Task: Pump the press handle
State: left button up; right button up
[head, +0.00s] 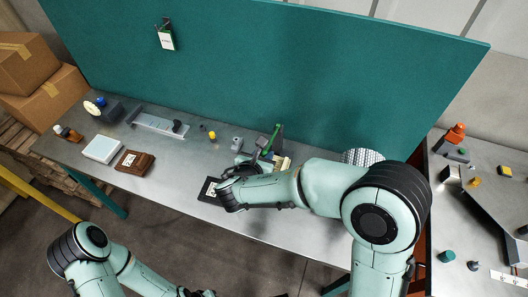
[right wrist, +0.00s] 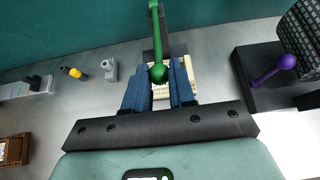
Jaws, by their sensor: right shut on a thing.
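The press handle is a green lever; it (head: 273,137) rises above the bench near its middle in the head view. In the right wrist view the green handle (right wrist: 158,40) comes down from the top edge and ends in a round green knob. My right gripper (right wrist: 159,82) has its two blue fingers on either side of that knob and is shut on it. In the head view my right gripper (head: 258,155) is partly hidden behind its own wrist. A cream block (head: 284,162) shows by the press. My left arm is at the bottom left, its fingertips out of frame.
The grey bench (head: 185,190) runs along a teal panel (head: 250,70). A dark tray (head: 208,191) lies at its front edge. A purple-knobbed lever (right wrist: 272,70) and a mesh cylinder (head: 362,156) stand right of the press. A yellow-topped piece (head: 213,135) is left.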

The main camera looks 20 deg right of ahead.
pick_arm(q)
jog(key=shift+s+f+b, duration=0.4)
jog(key=shift+f, duration=0.4)
pick_arm(e)
jog(key=shift+s+a+f, duration=0.1)
jog(key=shift+s+f, duration=0.1)
jog(key=shift+f, duration=0.8)
pick_arm(q)
jog(key=shift+f, duration=0.1)
pick_arm(e)
jog(key=shift+f, duration=0.1)
jog(key=shift+f+b, duration=0.85)
jog(key=shift+f, duration=0.2)
pick_arm(q)
jog(key=shift+s+f, duration=0.45)
jog(key=shift+f, duration=0.35)
jog(key=shift+r, duration=0.1)
pick_arm(e)
jog(key=shift+w+r, duration=0.1)
jog(key=shift+r, duration=0.05)
